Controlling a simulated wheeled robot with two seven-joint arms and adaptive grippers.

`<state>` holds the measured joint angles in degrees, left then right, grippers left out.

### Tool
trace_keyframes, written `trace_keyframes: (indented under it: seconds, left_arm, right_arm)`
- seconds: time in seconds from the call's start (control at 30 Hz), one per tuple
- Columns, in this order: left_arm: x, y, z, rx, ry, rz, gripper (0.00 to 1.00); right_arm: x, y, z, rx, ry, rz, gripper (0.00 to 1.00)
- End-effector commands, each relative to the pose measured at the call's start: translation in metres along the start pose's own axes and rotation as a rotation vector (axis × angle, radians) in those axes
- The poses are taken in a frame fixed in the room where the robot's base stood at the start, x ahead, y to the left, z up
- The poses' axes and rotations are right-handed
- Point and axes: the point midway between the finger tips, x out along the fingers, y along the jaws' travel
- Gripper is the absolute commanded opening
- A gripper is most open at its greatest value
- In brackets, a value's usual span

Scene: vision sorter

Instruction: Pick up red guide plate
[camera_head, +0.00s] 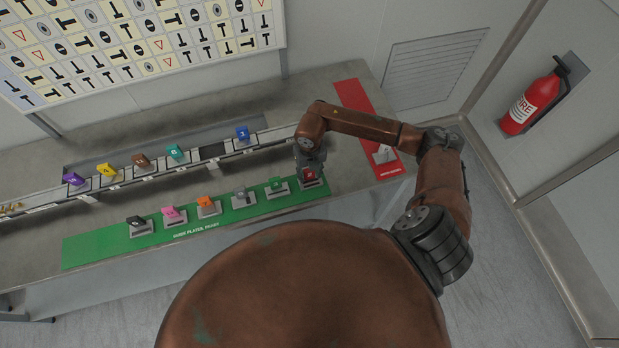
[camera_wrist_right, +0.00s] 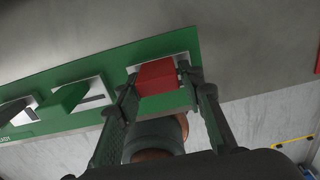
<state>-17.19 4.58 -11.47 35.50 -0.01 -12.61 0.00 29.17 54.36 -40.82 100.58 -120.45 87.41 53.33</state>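The red guide plate (camera_head: 309,174) sits in its grey holder at the right end of the green mat (camera_head: 75,250). It also shows in the right wrist view (camera_wrist_right: 157,77), seated in its light holder. My right gripper (camera_head: 312,160) is over it, pointing down. In the right wrist view its fingers (camera_wrist_right: 160,84) stand apart, one on each side of the red plate. A small gap shows on the left side; contact on the right side cannot be told. My left gripper is not in view.
A green plate (camera_head: 275,184) stands just left of the red one, with grey, orange, pink and black plates farther left. Behind runs a rail (camera_head: 130,174) with several coloured plates, including a blue one (camera_head: 242,133). A red mat (camera_head: 352,95) lies at the right.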

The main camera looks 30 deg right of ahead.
Motion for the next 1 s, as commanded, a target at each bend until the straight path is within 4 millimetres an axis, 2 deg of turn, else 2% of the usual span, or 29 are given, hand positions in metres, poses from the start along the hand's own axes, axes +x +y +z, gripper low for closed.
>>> trace_keyframes:
  seconds: [0.07,0.47,0.8,1.0]
  left_arm:
    - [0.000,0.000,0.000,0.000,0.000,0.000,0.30]
    - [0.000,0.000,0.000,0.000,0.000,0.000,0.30]
    - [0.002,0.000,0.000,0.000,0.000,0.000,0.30]
    - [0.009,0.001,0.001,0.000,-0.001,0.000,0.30]
  right_arm:
    - [0.000,0.000,0.000,0.000,0.000,0.000,0.29]
    - [0.000,0.000,0.000,0.000,0.000,0.000,0.01]
    - [-0.004,0.000,0.001,0.000,-0.001,0.001,0.01]
    - [-0.023,0.000,0.002,0.000,-0.005,0.001,0.01]
